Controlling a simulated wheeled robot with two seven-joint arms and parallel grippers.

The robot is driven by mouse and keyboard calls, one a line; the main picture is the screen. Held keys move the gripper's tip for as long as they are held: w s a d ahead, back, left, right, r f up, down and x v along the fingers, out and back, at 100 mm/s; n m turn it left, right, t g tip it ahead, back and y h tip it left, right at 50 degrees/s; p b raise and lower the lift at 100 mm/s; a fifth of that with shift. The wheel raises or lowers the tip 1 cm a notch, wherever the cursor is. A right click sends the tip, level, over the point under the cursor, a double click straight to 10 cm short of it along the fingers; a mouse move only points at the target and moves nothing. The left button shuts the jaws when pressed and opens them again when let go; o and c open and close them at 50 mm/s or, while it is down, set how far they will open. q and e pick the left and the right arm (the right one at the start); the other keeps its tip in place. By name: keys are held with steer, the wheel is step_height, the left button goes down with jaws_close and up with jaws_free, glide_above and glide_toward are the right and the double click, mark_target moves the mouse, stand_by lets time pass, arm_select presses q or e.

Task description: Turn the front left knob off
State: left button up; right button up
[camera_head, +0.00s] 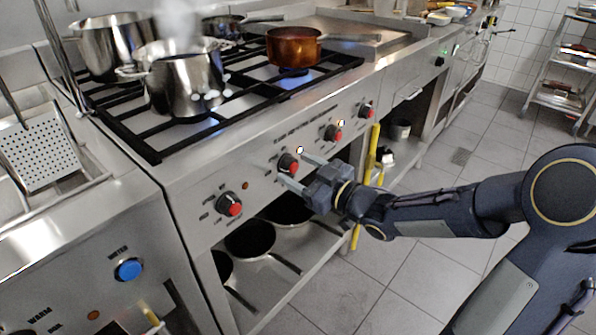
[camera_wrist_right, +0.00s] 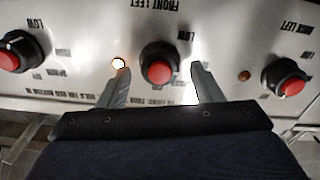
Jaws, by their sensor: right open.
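The front left knob (camera_head: 288,163) is black with a red cap, on the stove's front panel. Its label reads upside down in the wrist view, where the knob (camera_wrist_right: 160,62) sits between my fingers. My right gripper (camera_head: 299,170) is open, with one finger on each side of the knob; gaps show on both sides in the wrist view (camera_wrist_right: 160,84). A white indicator light (camera_head: 300,149) beside this knob is lit. My left gripper is not in view.
A back left knob (camera_head: 229,204) is beside an unlit orange indicator (camera_head: 245,186). Other knobs (camera_head: 333,132) lie to the right. A steaming steel pot (camera_head: 187,85) and a copper pan (camera_head: 293,48) stand over blue flames. A yellow rail (camera_head: 372,150) runs near my gripper.

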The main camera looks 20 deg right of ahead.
steer(key=shift+w+a, duration=0.15)
steer(key=shift+w, duration=0.15)
steer(key=c, duration=1)
